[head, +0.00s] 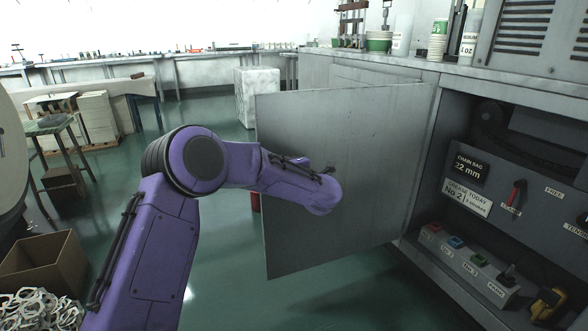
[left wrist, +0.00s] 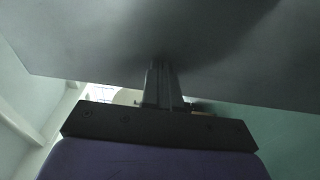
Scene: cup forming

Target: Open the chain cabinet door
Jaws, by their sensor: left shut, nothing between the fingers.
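The chain cabinet door (head: 345,165) is a flat grey metal panel, swung wide open from its hinge side at the right. It stands out from the cabinet over the green floor. My right gripper is not in view.
The open cabinet interior shows a "CHAIN BAG 22 mm" sign (head: 468,168), a red-handled clamp lever (head: 513,196) and a button box (head: 470,262). Cups stand on the counter above. A cardboard box (head: 42,265) and a pile of pale rings (head: 35,308) are at lower left. Floor left of the door is mostly clear.

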